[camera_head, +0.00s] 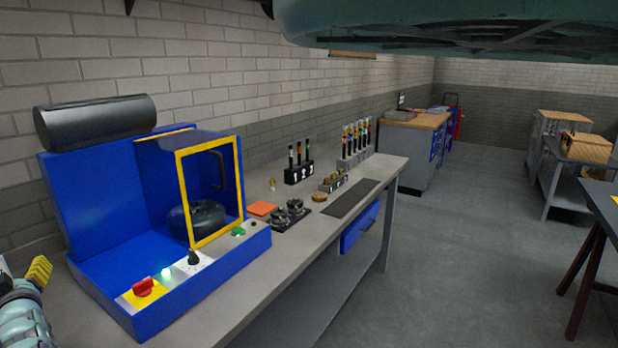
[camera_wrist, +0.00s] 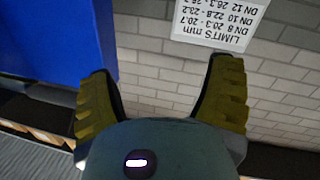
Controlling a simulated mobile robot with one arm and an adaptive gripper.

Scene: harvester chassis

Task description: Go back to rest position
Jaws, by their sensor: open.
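My gripper (camera_wrist: 163,100) shows in the wrist view with its two yellow-padded fingers spread apart and nothing between them. A brick wall (camera_wrist: 165,65) lies behind it. In the head view, one yellow finger pad of my gripper (camera_head: 38,270) and part of my arm show at the lower left edge, left of the blue machine (camera_head: 95,210). The rest of the arm is cut off by the frame.
The blue machine has a yellow-framed guard (camera_head: 182,200) and a red knob (camera_head: 143,287). The grey workbench (camera_head: 250,300) carries a tool rack (camera_head: 299,172), an orange pad (camera_head: 262,209) and small parts. A limits sign (camera_wrist: 218,20) hangs on the wall. Open floor (camera_head: 460,260) lies right.

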